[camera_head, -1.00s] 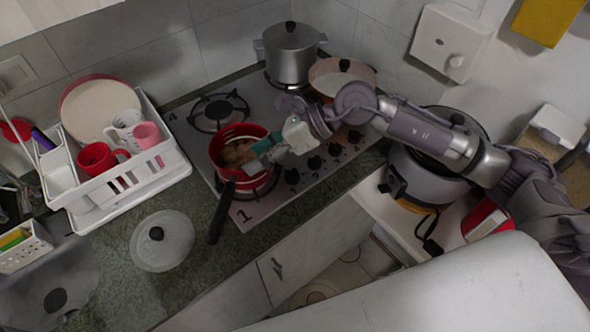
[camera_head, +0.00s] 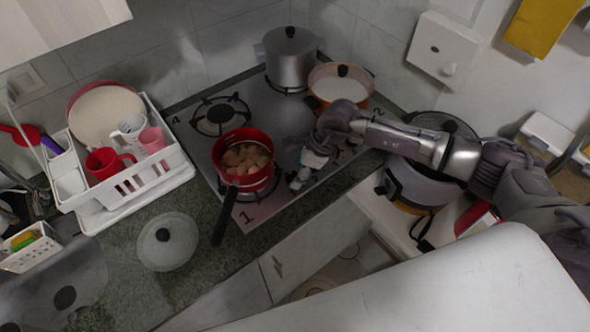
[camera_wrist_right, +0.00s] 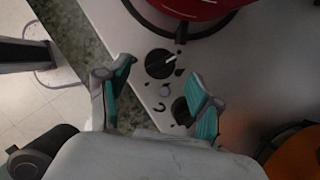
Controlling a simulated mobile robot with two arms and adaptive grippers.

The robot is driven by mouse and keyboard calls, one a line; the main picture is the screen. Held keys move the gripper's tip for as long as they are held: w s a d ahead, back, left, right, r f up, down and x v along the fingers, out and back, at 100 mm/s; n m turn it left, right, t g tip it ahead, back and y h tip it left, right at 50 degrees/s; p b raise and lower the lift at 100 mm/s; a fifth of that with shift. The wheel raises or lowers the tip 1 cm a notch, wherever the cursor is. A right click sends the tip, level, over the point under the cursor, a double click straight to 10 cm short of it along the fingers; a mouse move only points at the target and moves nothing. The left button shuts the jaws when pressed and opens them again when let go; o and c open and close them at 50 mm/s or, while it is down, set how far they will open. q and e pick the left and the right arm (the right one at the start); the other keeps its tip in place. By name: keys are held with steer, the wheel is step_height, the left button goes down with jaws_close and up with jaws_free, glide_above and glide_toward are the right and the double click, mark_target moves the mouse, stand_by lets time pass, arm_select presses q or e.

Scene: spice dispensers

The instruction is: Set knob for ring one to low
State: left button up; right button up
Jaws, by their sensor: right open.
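The stovetop (camera_head: 262,112) has a "1" printed at its front left corner, by the red pot (camera_head: 243,178). In the right wrist view, a black knob (camera_wrist_right: 160,64) with a white pointer mark shows just beyond my right gripper (camera_wrist_right: 160,76). The mark points to the right and slightly up. A second dark knob (camera_wrist_right: 181,110) is partly hidden behind the right-hand finger. The fingers are apart, with nothing between them. In the head view my right gripper (camera_head: 304,175) is right of the red pot and covers most of the knob row. My left gripper is not in view.
A glass lid (camera_head: 167,240) and a white dish rack (camera_head: 150,185) are to the left.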

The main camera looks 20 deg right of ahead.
mark_target(292, 178)
steer(key=shift+x, duration=1.25)
steer(key=c, duration=1.1)
steer(key=shift+c, duration=0.2)
